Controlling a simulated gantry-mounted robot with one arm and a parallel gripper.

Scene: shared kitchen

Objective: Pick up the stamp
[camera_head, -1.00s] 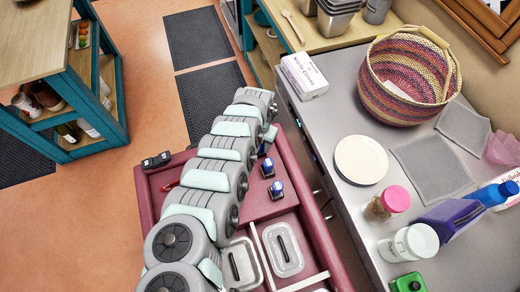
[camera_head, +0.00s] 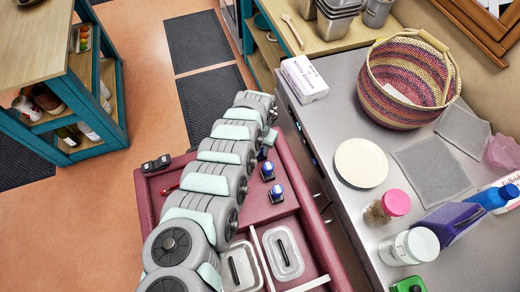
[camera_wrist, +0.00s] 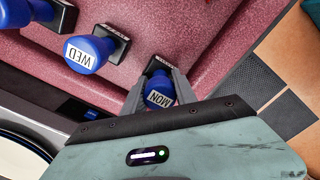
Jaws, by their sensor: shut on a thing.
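A blue stamp labelled MON (camera_wrist: 160,92) with a black base is between the two grey fingers of my gripper (camera_wrist: 158,84), which is shut on it. I cannot tell whether its base touches the drawer floor. A blue stamp labelled WED (camera_wrist: 88,55) stands beside it to the left, and part of another blue stamp (camera_wrist: 22,12) shows in the corner. In the head view two blue stamps (camera_head: 267,171) (camera_head: 276,193) stand in the open red drawer (camera_head: 250,207). My arm largely hides the gripper and the held stamp there.
Lidded containers (camera_head: 283,252) fill the drawer's front compartments. Two small black objects (camera_head: 155,163) are at its far left edge. The grey counter (camera_head: 325,130) to the right holds a plate (camera_head: 361,162), a woven basket (camera_head: 408,85) and jars. Open floor lies left of the drawer.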

